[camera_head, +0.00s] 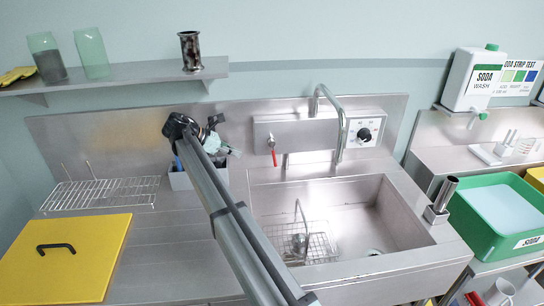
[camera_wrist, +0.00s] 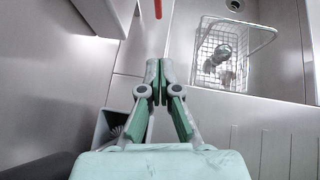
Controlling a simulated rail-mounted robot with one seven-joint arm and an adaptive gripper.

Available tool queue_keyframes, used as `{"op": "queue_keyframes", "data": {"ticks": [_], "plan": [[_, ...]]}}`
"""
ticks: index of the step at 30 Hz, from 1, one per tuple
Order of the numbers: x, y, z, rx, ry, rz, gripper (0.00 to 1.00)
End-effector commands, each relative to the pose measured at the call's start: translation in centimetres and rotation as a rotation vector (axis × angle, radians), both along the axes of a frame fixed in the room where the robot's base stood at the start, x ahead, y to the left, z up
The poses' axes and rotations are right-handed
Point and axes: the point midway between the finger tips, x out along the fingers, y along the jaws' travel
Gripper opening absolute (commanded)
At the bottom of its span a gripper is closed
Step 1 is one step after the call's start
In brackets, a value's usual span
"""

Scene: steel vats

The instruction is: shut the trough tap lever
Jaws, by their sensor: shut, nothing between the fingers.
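The red tap lever (camera_head: 273,157) hangs down from a small fitting on the front of the steel tap box (camera_head: 300,132) above the sink. It points downward. In the wrist view the red lever (camera_wrist: 158,8) is cut by the top edge, ahead of the fingertips. My gripper (camera_head: 237,153) is left of the lever and apart from it. In the wrist view my gripper (camera_wrist: 158,72) has its fingers together with nothing between them. The curved spout (camera_head: 341,115) rises right of the lever and bends over the sink. My arm hides part of the counter and backsplash.
The sink (camera_head: 395,225) holds a wire basket (camera_head: 322,247). A grey holder (camera_head: 180,181) stands on the counter just below my gripper, and it also shows in the wrist view (camera_wrist: 102,132). A dial (camera_head: 364,134) sits at the box's right. A wire rack (camera_head: 100,193) and yellow board (camera_head: 65,270) lie left.

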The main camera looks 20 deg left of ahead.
Motion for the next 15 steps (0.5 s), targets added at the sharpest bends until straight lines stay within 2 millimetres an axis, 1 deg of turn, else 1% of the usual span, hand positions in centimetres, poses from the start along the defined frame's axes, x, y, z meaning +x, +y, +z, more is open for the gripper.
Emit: {"op": "queue_keyframes", "data": {"ticks": [5,15], "plan": [[0.8,-1.3,-0.9,-0.002,0.004,0.001,0.0],[3.9,-5.4,-4.7,-0.001,0.006,-0.001,0.0]]}}
